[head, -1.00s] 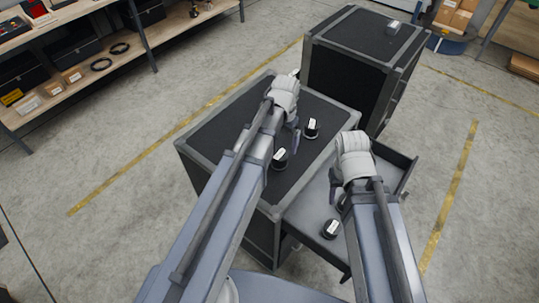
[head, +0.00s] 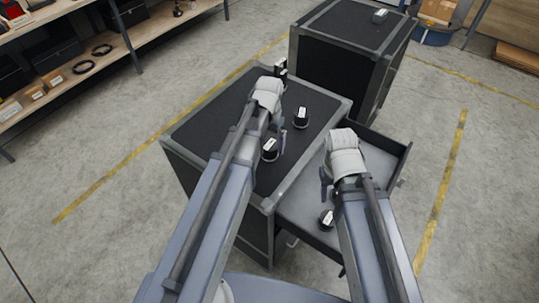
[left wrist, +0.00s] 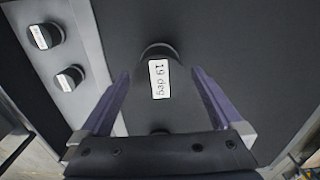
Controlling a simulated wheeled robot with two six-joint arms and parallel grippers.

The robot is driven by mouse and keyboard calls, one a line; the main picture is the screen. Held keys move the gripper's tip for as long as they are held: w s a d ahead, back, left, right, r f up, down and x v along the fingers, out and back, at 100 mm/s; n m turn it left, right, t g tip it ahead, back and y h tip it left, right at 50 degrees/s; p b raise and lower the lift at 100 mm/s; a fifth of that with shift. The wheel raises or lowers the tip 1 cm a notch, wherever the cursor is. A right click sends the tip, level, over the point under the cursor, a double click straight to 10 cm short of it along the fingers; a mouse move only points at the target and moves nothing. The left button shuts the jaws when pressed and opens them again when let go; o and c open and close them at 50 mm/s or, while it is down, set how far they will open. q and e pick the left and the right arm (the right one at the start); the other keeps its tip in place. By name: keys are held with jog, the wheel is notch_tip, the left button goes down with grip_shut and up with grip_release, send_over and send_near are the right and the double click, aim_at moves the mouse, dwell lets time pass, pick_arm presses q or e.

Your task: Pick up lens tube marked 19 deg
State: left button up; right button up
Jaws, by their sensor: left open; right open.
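The lens tube marked 19 deg (left wrist: 158,75) is a black cylinder with a white label, on a dark surface in the left wrist view. It appears between and beyond the fingertips of my left gripper (left wrist: 160,85), which is open and empty. In the head view it seems to be the nearer black tube (head: 270,149) on the front case's top, beside my left gripper (head: 276,140); its label is too small to read there. My right gripper (head: 328,185) is open over the drawer.
Another tube (head: 301,117) stands farther back on the front case (head: 215,120). A tube (head: 327,219) stands in the open drawer (head: 295,205). A second black case (head: 345,50) stands behind. A shelf (head: 100,60) is at the left.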

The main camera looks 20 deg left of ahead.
pick_arm(q)
notch_tip(320, 180, down, 2)
jog(key=shift+f+b, duration=0.1)
jog(key=shift+b, duration=0.5)
grip_shut()
dwell(0.4)
